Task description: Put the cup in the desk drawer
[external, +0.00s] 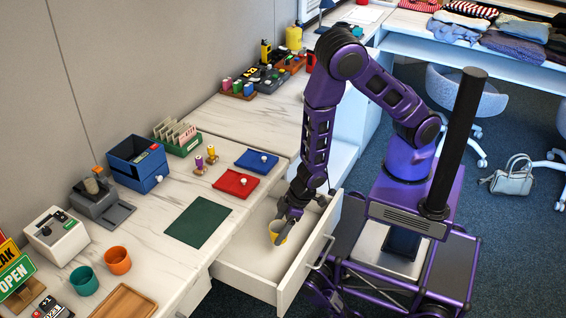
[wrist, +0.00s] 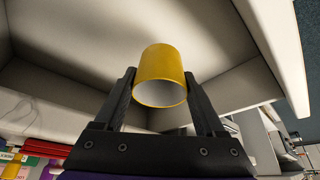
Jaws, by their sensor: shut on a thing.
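The yellow cup (external: 277,232) is inside the open desk drawer (external: 245,283) in the external view. My gripper (external: 287,217) reaches down into the drawer from above and is shut on the cup. In the wrist view the cup (wrist: 163,75) sits between the two dark fingers of my gripper (wrist: 165,100), with its open end toward the camera. The pale drawer interior (wrist: 80,45) surrounds it. I cannot tell whether the cup touches the drawer floor.
A teal cup (external: 84,281) and an orange cup (external: 117,260) stand on the marble-patterned desktop. A green mat (external: 198,222), a red tray (external: 236,184) and a blue drawer box (external: 137,164) are also there. The drawer front (external: 308,262) stands out over the blue carpet.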

